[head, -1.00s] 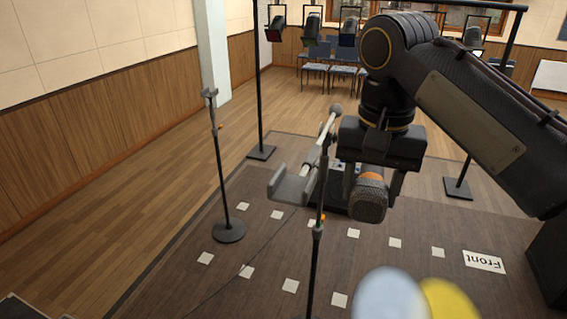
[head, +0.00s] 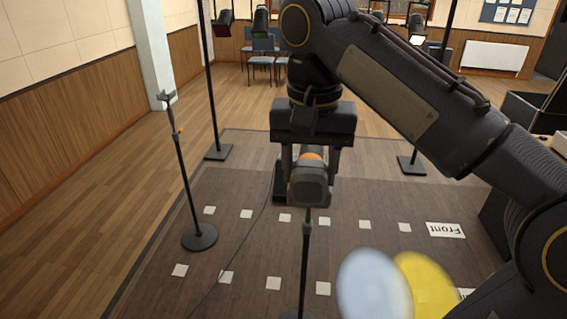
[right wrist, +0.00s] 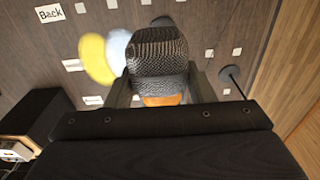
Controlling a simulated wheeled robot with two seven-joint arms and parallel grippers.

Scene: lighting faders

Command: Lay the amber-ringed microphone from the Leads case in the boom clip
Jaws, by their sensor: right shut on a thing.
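My right gripper (head: 310,168) is shut on the amber-ringed microphone (head: 309,184), with a finger on each side of it. The microphone's grey head faces the head camera, and its amber ring shows just above. In the right wrist view the microphone's mesh head (right wrist: 157,55) sticks out beyond the fingers, with the amber band close to the palm. The boom stand's pole (head: 305,250) rises directly below the microphone in the head view. The boom clip is hidden behind the microphone and gripper, so I cannot tell whether they touch. My left gripper is not in view.
A second microphone stand (head: 185,185) stands at left on its round base. Lamp stands rise behind. Dark cases (head: 530,108) sit at the right edge. Blurred pale blue (head: 372,285) and yellow (head: 428,285) shapes fill the near foreground. The marked floor between is open.

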